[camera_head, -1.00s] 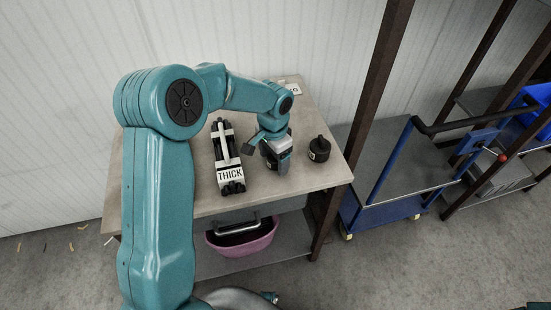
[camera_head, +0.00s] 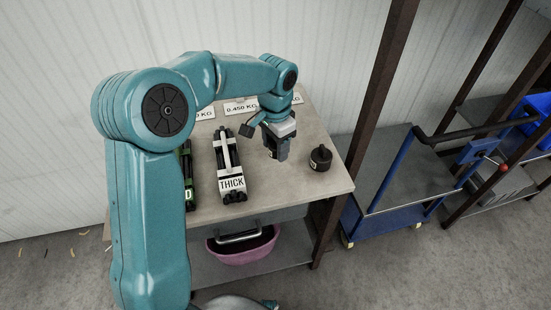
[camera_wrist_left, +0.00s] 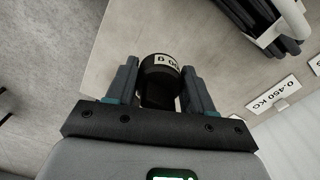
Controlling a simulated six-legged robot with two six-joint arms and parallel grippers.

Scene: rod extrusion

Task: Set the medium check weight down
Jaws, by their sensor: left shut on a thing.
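My left gripper (camera_head: 277,152) is over the right part of the table (camera_head: 263,184), between the THICK bundle and a black weight. In the left wrist view its fingers (camera_wrist_left: 160,88) are shut on a dark cylindrical check weight (camera_wrist_left: 158,68). Its white label is partly readable, ending in "g". The fingers and the gripper body hide the weight's lower part. Whether it touches the table is not clear. Another black knobbed weight (camera_head: 320,158) stands upright on the table to the right of the gripper. My right gripper is not in view.
A rod bundle marked THICK (camera_head: 231,184) lies left of the gripper, with a green-trimmed one (camera_head: 187,172) partly behind my arm. Cards, one reading 0.450 KG (camera_head: 241,106), stand along the back. A pink basin (camera_head: 243,250) sits below. A blue cart (camera_head: 390,190) stands right.

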